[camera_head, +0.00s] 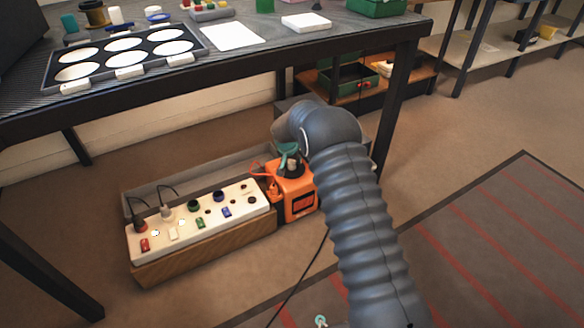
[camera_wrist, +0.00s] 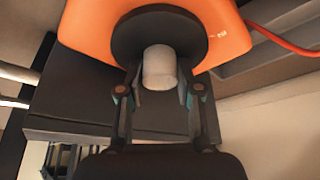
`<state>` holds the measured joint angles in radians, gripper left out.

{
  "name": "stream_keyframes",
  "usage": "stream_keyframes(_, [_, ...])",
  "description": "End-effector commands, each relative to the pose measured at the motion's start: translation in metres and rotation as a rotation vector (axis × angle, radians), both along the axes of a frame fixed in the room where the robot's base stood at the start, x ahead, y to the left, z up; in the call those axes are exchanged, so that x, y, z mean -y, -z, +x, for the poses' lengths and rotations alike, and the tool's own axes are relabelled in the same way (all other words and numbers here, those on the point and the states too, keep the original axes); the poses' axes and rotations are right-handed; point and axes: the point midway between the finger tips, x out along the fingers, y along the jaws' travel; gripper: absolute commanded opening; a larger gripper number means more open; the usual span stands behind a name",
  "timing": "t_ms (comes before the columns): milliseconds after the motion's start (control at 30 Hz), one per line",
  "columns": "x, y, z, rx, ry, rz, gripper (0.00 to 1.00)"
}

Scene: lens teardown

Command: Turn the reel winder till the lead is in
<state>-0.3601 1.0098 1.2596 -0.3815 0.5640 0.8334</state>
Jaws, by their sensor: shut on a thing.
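The orange reel (camera_head: 299,205) stands on the floor under the bench, at the right end of a white socket strip (camera_head: 240,196). In the wrist view the orange reel (camera_wrist: 85,30) fills the top, with a dark round disc (camera_wrist: 133,35) and a pale winder knob (camera_wrist: 159,68) on it. My gripper (camera_wrist: 160,88) is shut on the knob, one finger on each side. In the head view my gripper (camera_head: 290,152) is over the top of the reel, partly hidden by my arm. An orange lead (camera_head: 256,172) runs from the reel towards the strip; its far end is unclear.
The strip sits on a wooden box, with two dark-corded plugs at its left end. A bench (camera_head: 300,42) with a lens tray (camera_head: 60,88) stands above. A dark cord (camera_head: 300,283) lies on the floor. A striped mat (camera_head: 500,245) is at right.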

Motion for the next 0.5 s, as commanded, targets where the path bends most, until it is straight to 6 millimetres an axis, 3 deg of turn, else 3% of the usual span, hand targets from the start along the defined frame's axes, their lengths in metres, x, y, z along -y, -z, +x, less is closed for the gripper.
stream_keyframes(500, [-0.0006, 0.0002, 0.0001, 0.000, 0.269, 0.002, 0.00])
